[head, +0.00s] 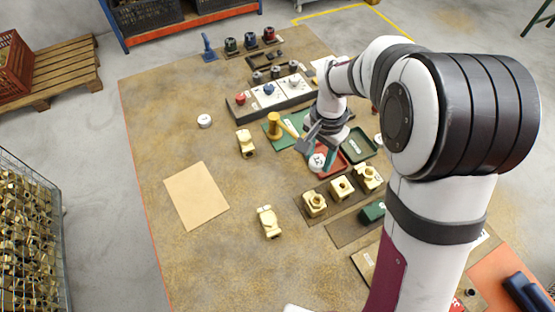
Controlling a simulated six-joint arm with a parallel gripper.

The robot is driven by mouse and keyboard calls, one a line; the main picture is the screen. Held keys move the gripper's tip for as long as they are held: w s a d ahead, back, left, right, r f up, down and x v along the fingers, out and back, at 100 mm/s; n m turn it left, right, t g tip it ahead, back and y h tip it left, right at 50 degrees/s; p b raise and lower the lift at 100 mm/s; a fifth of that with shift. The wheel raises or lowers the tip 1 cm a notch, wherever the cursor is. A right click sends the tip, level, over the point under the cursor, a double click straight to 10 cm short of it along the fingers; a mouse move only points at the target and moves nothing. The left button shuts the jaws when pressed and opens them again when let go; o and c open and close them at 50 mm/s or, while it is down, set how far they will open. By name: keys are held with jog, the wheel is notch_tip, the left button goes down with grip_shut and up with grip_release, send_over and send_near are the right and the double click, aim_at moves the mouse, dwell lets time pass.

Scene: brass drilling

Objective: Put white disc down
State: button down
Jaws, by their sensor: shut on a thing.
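The white disc (317,162) is at my gripper (316,154), over the near left part of a red tray (334,168). My gripper points down and is shut on the disc. Small dark marks show on the disc's top. I cannot tell whether the disc touches the tray or hangs just above it. A second white disc (205,121) lies on the table at the left. Another small white round thing (379,139) shows partly beside my arm.
A green tray (359,146) stands right of the red one. A yellow-handled tool (274,126) stands behind left on a green mat. Several brass parts (315,204) sit in front. A tan sheet (196,195) lies left.

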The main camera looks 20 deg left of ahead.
jog(key=s+a+n, duration=0.3)
jog(key=a, duration=0.5)
jog(key=s+a+n, duration=0.3)
jog(key=s+a, duration=0.1)
jog(key=a, duration=0.4)
send_over(207, 195)
notch_tip(207, 195, down, 6)
jog(key=shift+d, duration=0.15)
notch_tip(207, 195, down, 4)
jog(key=shift+s+f, duration=0.1)
jog(key=shift+f, duration=0.15)
jog(key=shift+c, duration=1.8)
grip_release()
